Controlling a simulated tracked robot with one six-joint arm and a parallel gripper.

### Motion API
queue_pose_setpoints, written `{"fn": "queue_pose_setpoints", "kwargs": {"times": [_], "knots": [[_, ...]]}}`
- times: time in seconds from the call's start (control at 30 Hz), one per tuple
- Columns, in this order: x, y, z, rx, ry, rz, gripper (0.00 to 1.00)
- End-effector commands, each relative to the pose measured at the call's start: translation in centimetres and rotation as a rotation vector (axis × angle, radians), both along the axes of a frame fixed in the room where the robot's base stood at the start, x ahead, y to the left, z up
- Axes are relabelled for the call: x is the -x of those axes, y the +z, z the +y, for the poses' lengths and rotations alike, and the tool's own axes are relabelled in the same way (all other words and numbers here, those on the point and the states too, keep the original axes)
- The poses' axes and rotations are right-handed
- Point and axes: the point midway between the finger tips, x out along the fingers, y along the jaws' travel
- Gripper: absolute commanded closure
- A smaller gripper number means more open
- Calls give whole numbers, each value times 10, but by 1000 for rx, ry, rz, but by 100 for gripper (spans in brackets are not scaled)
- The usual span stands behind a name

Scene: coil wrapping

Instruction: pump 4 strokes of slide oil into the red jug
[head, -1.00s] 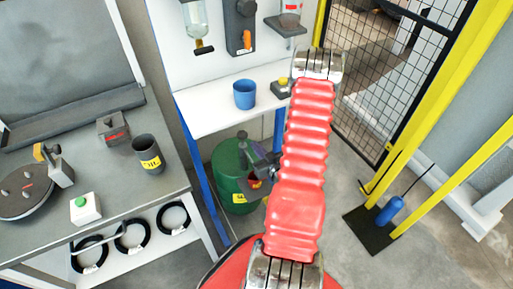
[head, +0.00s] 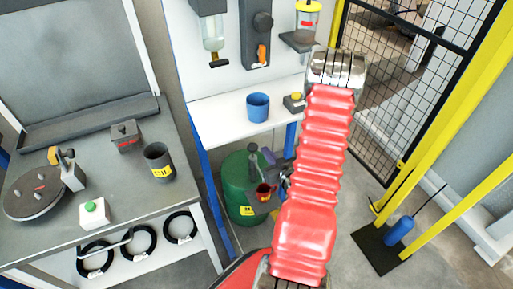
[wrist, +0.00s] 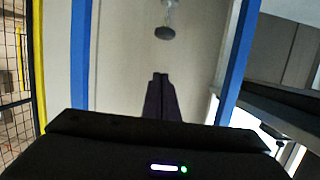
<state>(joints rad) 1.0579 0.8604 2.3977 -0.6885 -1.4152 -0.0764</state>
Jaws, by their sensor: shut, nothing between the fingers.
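The green drum (head: 238,207) stands on the floor under the white bench. A grey pump knob (head: 253,149) on an upright stem rises from its top. The small red jug (head: 264,193) sits on a dark support at the drum's right front side, partly hidden by my arm. In the wrist view, my gripper (wrist: 160,77) is shut and empty, its dark fingers together. A round grey knob (wrist: 165,33), seemingly the pump's, shows beyond the fingertips, apart from them. In the head view, my red sleeved arm hides much of the gripper.
The white bench (head: 221,120) with blue legs overhangs the drum and carries a blue cup (head: 258,107). A grey table (head: 128,203) at left holds a dark OIL cup (head: 158,163). Mesh fencing (head: 385,90) stands at right.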

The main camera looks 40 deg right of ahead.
Motion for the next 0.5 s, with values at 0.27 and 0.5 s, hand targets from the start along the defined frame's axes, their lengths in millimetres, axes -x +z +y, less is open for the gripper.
{"fn": "queue_pose_setpoints", "kwargs": {"times": [0.27,0.5], "knots": [[-3,-1,-1,0,0,0,100],[-24,-7,-8,0,2,0,100]]}}
